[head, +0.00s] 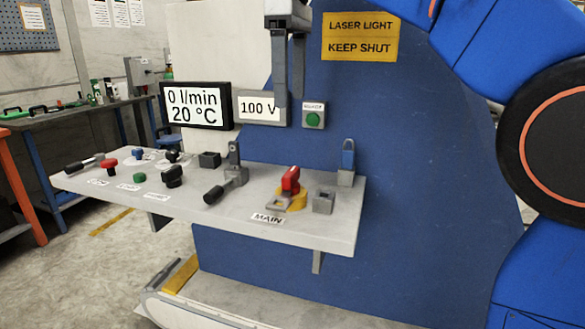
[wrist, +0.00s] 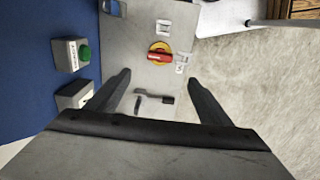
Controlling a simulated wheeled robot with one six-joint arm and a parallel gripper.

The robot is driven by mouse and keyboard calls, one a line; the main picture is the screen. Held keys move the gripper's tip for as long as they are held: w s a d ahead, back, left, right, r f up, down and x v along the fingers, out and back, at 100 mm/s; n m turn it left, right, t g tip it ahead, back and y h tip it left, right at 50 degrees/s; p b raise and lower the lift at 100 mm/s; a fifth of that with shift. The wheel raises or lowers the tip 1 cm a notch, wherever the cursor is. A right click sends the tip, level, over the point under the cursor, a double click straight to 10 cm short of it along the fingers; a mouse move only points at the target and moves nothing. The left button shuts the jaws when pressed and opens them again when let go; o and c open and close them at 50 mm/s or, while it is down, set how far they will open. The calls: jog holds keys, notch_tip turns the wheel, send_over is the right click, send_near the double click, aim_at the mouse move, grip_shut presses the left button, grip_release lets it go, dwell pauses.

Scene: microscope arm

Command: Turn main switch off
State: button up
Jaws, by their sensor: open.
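The main switch (head: 290,182) has a red handle on a round yellow base. It sits on the grey control shelf (head: 328,232), behind the "MAIN" label (head: 267,218). In the wrist view the main switch (wrist: 158,55) lies ahead of and between the fingertips, with its red handle lying across the picture. My gripper (head: 290,108) is open, fingers pointing down, above and apart from the switch and shelf. Both fingers of my gripper (wrist: 159,76) show in the wrist view, with nothing between them.
A black-handled lever (head: 226,184) stands left. Several knobs and buttons lie further left. A green button box (head: 313,116) is on the blue wall behind.

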aim_at(291, 171)
notch_tip(291, 171, down, 17)
jog(key=shift+f, duration=0.1)
dwell(0.6)
jog(key=c, duration=1.5)
